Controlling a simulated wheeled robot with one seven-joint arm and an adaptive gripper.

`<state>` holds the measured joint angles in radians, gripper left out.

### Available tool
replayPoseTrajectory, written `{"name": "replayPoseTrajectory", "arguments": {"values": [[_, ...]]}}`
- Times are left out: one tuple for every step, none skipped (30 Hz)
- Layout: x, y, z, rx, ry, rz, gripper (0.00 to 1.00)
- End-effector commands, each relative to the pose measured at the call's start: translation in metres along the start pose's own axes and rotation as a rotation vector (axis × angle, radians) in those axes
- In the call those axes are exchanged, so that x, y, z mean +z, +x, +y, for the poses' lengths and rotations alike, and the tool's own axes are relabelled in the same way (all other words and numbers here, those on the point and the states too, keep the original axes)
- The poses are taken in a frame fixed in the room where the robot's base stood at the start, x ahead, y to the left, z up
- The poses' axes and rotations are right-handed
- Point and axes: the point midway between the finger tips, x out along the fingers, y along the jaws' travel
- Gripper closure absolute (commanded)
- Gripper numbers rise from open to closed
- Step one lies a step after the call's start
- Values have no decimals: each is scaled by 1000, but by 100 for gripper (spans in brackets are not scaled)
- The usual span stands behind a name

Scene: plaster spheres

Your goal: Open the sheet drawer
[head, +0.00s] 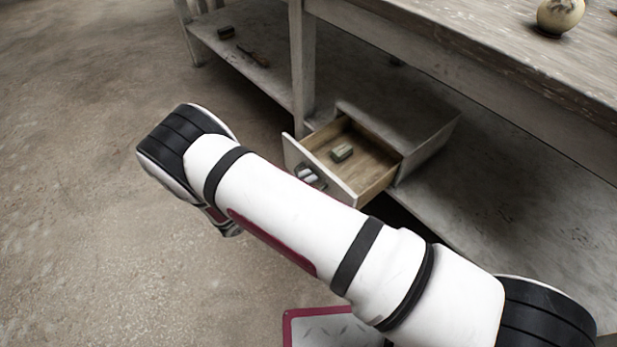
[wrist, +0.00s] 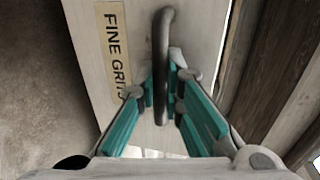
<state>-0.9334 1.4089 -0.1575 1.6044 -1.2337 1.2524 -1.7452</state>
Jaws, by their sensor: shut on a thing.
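The drawer (head: 296,155) stands pulled out of a grey cabinet under the workbench, its inside showing in the head view. In the wrist view, its pale front (wrist: 130,40) bears a label (wrist: 114,45) reading "FINE GRITS", partly covered. My gripper (wrist: 162,78) has its teal-padded fingers on either side of the dark bar handle (wrist: 161,35) and is shut on it. In the head view, my arm hides most of the gripper; only a bit shows at the drawer front.
A small greenish-grey block (head: 342,152) lies in the drawer. The cabinet (head: 430,135) sits on the workbench's low shelf (head: 480,205), beside a bench leg (head: 303,70). A round pale ball (head: 560,14) rests on the top. The floor (head: 80,200) at left is clear.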

Motion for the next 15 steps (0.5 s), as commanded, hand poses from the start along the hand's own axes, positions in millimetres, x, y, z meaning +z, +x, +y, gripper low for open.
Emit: {"name": "replayPoseTrajectory", "arguments": {"values": [[0, 0, 1, 3, 0, -1, 100], [0, 0, 1, 3, 0, -1, 100], [0, 0, 1, 3, 0, -1, 100], [0, 0, 1, 3, 0, -1, 100], [0, 0, 1, 3, 0, -1, 100], [0, 0, 1, 3, 0, -1, 87], [0, 0, 1, 3, 0, -1, 82], [0, 0, 1, 3, 0, -1, 82], [0, 0, 1, 2, 0, -1, 82], [0, 0, 1, 2, 0, -1, 82], [0, 0, 1, 2, 0, -1, 82], [0, 0, 1, 2, 0, -1, 82], [0, 0, 0, 2, 0, -1, 82], [0, 0, 0, 2, 0, -1, 82], [0, 0, 0, 1, 0, -1, 82]]}}
